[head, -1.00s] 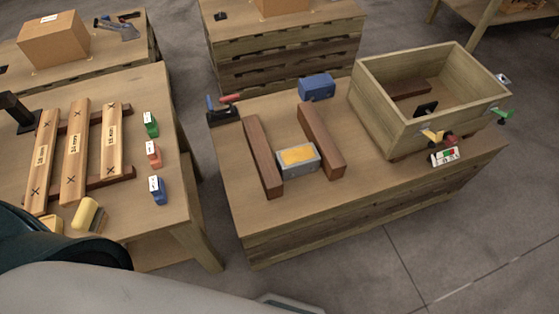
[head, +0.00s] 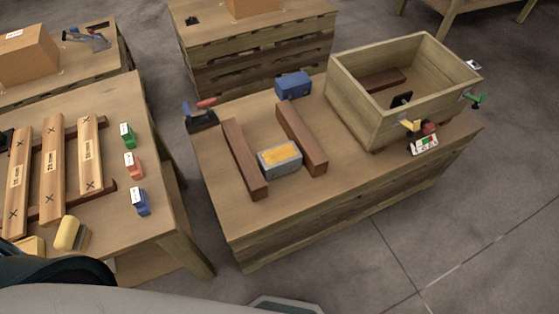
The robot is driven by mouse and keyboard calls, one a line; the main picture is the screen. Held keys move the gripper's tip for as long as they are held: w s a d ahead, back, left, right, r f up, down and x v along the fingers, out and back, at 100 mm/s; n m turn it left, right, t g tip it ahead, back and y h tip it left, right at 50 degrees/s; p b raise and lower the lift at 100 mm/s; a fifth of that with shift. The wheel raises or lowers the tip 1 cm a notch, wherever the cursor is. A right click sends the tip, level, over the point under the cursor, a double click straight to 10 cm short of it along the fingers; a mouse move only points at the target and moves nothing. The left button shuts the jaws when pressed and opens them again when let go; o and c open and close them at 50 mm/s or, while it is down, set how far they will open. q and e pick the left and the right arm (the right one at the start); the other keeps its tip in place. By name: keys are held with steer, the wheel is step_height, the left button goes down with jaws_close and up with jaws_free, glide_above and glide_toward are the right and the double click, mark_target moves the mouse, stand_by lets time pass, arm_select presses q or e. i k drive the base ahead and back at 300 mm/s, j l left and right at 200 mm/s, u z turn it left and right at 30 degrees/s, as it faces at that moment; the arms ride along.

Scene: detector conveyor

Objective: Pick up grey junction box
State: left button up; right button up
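The grey junction box (head: 280,159) has a yellow-orange top face. It sits on the wooden pallet table (head: 300,205) between two dark brown wooden bars, the left bar (head: 244,158) and the right bar (head: 301,138), near their front ends. Neither gripper is in the head view.
A blue box (head: 293,85) lies behind the bars. A left table (head: 110,214) holds marked planks and small coloured blocks. The table front is clear.

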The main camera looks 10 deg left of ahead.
mark_target(274, 162)
steer(key=i+l+u, duration=0.2)
steer(key=l, duration=0.2)
steer(key=l+u, duration=0.15)
steer(key=l, duration=0.25)
steer(key=i+l+u, duration=0.2)
steer(key=l, duration=0.2)
steer(key=l+u, duration=0.15)
steer(key=l, duration=0.25)
